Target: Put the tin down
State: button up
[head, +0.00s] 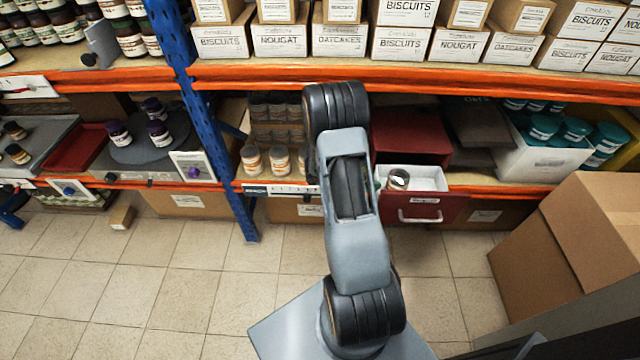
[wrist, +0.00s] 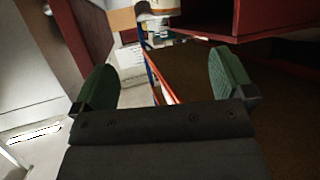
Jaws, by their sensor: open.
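A small silvery tin (head: 398,180) with a dark band is in the white-lined open drawer (head: 428,183) of the red cabinet, in the head view. It looks tilted or lying, though it is too small to be sure. My gripper is mostly hidden behind my arm in the head view; a bit of green beside the drawer's left end may be a finger. In the wrist view my gripper (wrist: 163,82) is open, its two green-padded fingers wide apart with nothing between them. I cannot make out the tin in the wrist view.
The red cabinet (head: 410,135) stands on the orange-edged lower shelf, under a shelf of labelled boxes. A white box of teal-lidded jars (head: 545,150) is at right. A large carton (head: 570,250) stands at the right; the tiled floor at left is mostly clear.

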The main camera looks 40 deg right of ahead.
jog(key=w+a+r+n+t+y, duration=0.2)
jog(key=w+a+r+n+t, duration=0.25)
jog(key=w+t, duration=0.35)
jog(key=w+a+r+n+t+y, duration=0.3)
jog(key=a+r+n+y, duration=0.15)
jog(key=a, duration=0.45)
jog(key=w+a+r+n+t+y, duration=0.2)
jog(key=a+r+n+t+y, duration=0.15)
jog(key=a+r, duration=0.35)
jog(key=s+a+r+n+g+y, duration=0.1)
jog(key=s+a+n+g+y, duration=0.35)
jog(key=a, duration=0.45)
jog(key=s+a+r+n+g+h, duration=0.1)
jog(key=s+n, duration=0.3)
jog(key=s, duration=1.1)
jog(key=shift+g+h, duration=0.35)
jog(key=shift+g, duration=0.55)
jog(key=shift+a, duration=0.1)
